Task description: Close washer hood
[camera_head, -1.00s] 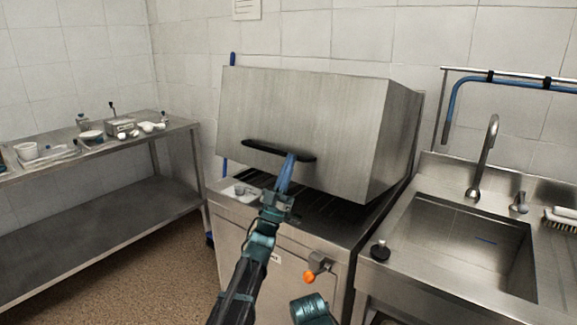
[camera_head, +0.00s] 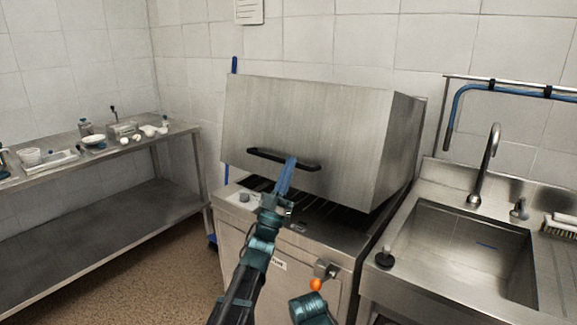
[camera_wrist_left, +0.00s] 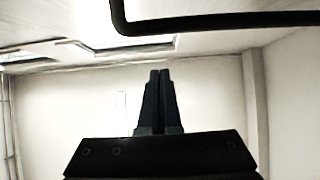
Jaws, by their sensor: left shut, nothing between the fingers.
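The washer hood (camera_head: 310,125) is a large brushed-steel box above the washer base (camera_head: 240,240). It is raised, with a dark gap and rack slats showing under its front edge. A black bar handle (camera_head: 265,154) runs along the lower front of the hood. My left gripper (camera_head: 290,160) is shut and empty, its blue fingers pointing up at the handle and overlapping it in the head view. In the left wrist view the shut fingertips (camera_wrist_left: 159,73) are below the black handle (camera_wrist_left: 220,22) in the picture. Contact cannot be told. My right gripper is not in view.
A steel sink (camera_head: 470,245) with a tap (camera_head: 487,165) adjoins the washer on the right. An orange knob (camera_head: 316,285) sits on the washer front. A steel side table (camera_head: 175,132) with dishes stands at the left. Open floor (camera_head: 160,265) lies between the table and washer.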

